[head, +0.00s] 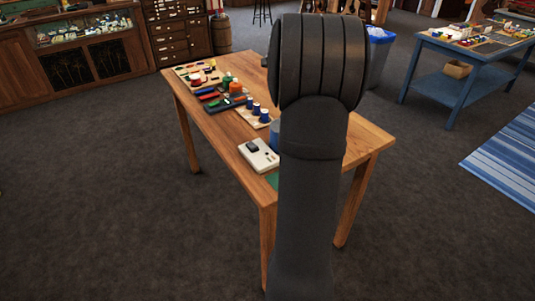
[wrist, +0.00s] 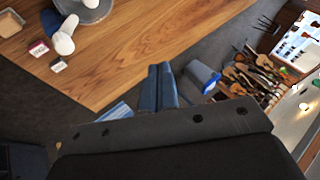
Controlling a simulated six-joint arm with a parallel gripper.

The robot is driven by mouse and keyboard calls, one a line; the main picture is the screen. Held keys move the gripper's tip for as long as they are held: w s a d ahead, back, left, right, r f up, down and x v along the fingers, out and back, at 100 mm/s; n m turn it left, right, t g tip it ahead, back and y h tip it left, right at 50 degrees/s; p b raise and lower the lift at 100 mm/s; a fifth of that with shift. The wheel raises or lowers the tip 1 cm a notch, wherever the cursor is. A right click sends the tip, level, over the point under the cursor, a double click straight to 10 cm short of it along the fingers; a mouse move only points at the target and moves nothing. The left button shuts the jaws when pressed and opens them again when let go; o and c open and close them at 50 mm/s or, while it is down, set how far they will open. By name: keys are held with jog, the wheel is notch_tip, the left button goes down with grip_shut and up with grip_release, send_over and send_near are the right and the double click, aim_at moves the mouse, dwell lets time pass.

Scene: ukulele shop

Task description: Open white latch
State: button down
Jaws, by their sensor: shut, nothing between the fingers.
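I cannot identify the white latch for certain. In the wrist view a white rounded piece (wrist: 63,42) lies on the wooden table at the upper left, against a grey round dish (wrist: 98,13), and may be the latch. My gripper (wrist: 158,68) is shut and empty in the wrist view, its blue-grey fingers pointing past the table edge, apart from the white piece. In the head view my dark arm hides the gripper and part of the table (head: 223,137). A white box with a dark top part (head: 262,158) sits near the table's front.
Coloured pieces and a board with blue cylinders (head: 255,114) stand on the table's far left part. A small pink-labelled block (wrist: 38,48) and a small white block (wrist: 58,65) lie near the table edge. A blue bin (head: 378,55) and blue workbench (head: 465,65) stand behind.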

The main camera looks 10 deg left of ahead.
jog(key=c, duration=2.2)
grip_release()
jog(key=c, duration=1.8)
grip_release()
jog(key=shift+d+f, duration=0.1)
jog(key=shift+f, duration=0.1)
jog(key=o, duration=0.6)
jog(key=shift+m+g+y, duration=0.4)
jog(key=shift+m+g, duration=0.2)
jog(key=shift+g, duration=0.1)
jog(key=f, duration=0.1)
jog(key=s+d+f, duration=0.1)
jog(key=f, duration=0.2)
jog(key=shift+s+d+f, duration=0.2)
jog(key=shift+s+d, duration=0.2)
jog(key=s+d+f+m+g+y, duration=0.2)
jog(key=s+f+m+y, duration=0.1)
jog(key=s+f, duration=0.3)
jog(key=s+d+f+m+g+y, duration=0.1)
jog(key=s+d+f+m+y, duration=0.3)
jog(key=f, duration=0.3)
jog(key=s+d+m+t+y, duration=0.3)
jog(key=s+d+m+t, duration=0.2)
jog(key=d+m+t, duration=0.5)
jog(key=x, duration=1.7)
jog(key=shift+a, duration=0.4)
